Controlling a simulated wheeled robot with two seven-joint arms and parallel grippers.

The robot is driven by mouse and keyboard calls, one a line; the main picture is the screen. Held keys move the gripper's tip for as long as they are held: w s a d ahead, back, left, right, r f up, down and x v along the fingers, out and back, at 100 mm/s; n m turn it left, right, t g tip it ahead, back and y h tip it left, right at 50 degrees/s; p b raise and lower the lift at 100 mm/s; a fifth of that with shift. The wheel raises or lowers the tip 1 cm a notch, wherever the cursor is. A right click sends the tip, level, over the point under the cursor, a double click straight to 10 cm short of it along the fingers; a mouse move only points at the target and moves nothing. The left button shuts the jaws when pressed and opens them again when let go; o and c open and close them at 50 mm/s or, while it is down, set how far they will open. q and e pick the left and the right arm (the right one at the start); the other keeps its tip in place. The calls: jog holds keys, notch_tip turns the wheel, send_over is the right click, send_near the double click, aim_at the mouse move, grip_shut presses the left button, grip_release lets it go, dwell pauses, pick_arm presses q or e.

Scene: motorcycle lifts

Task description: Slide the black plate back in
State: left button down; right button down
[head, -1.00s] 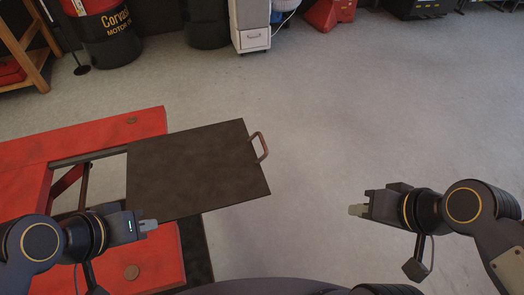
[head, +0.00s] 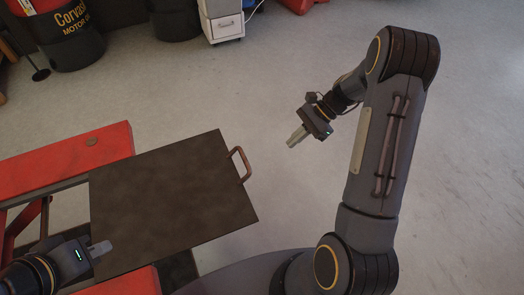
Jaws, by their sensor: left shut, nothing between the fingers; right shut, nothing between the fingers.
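The black plate (head: 165,200) sticks out to the right from the red lift (head: 70,160). A metal handle (head: 240,163) is on its right edge. My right gripper (head: 294,138) is shut and empty, to the right of the handle and apart from it, with its tip pointing toward the handle side. My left gripper (head: 102,248) is shut and empty over the lower left part of the plate; I cannot tell whether it touches it. The plate's left end meets the opening in the lift frame.
The grey floor (head: 290,60) right of the plate is clear. A red and black oil drum (head: 75,45) stands at the upper left, with a white cabinet (head: 222,22) to its right. My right arm covers much of the right side.

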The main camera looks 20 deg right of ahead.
aim_at(161, 210)
pick_arm(q)
jog(key=shift+r+p, duration=0.5)
jog(key=shift+r, duration=0.05)
pick_arm(e)
jog(key=a+r+x, duration=0.2)
jog(key=x, duration=1)
jog(key=shift+s+a, duration=0.2)
jog(key=shift+a, duration=0.1)
